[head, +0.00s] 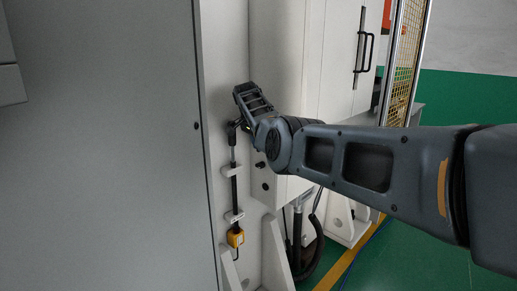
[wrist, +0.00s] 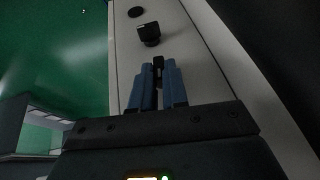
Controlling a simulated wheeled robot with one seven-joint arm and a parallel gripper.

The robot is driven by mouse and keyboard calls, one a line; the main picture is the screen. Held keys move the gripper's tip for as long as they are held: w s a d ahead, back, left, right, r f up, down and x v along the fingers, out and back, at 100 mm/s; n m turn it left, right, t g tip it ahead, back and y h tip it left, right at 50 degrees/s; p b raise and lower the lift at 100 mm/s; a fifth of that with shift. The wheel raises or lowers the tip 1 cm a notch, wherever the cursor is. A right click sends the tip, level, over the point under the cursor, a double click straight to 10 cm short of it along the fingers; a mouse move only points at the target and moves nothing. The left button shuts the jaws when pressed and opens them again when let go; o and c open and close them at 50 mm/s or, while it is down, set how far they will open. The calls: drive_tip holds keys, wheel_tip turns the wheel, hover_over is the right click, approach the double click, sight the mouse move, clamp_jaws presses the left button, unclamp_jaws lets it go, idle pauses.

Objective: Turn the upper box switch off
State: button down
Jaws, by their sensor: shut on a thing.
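In the wrist view, the blue fingers of my gripper (wrist: 158,84) are shut on a narrow black switch piece (wrist: 158,66) on the pale box face (wrist: 190,50). A square black knob (wrist: 149,33) and a round black part (wrist: 135,11) sit farther along the same face. In the head view, my gripper (head: 252,103) is at the side of the white box (head: 276,75). Its fingertips and the held switch are hidden there. Two dark knobs (head: 262,165) show on the box below my gripper. I cannot read the switch's position.
A black rod (head: 233,185) with a yellow block (head: 235,237) hangs on the white panel close left of my gripper. A large grey panel (head: 105,140) fills the left. A door handle (head: 363,50) and yellow mesh (head: 407,35) stand at the right. Hoses (head: 310,250) hang below.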

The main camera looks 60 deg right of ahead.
drive_tip(key=shift+f, duration=0.15)
idle(0.5)
drive_tip(key=c, duration=1.1)
unclamp_jaws()
drive_tip(key=shift+c, duration=0.2)
drive_tip(key=shift+r, duration=0.2)
drive_tip(key=b+v, duration=0.1)
drive_tip(key=v, duration=0.6)
drive_tip(key=shift+r, duration=0.25)
drive_tip(key=shift+w+a, duration=0.15)
drive_tip(key=shift+w, duration=0.05)
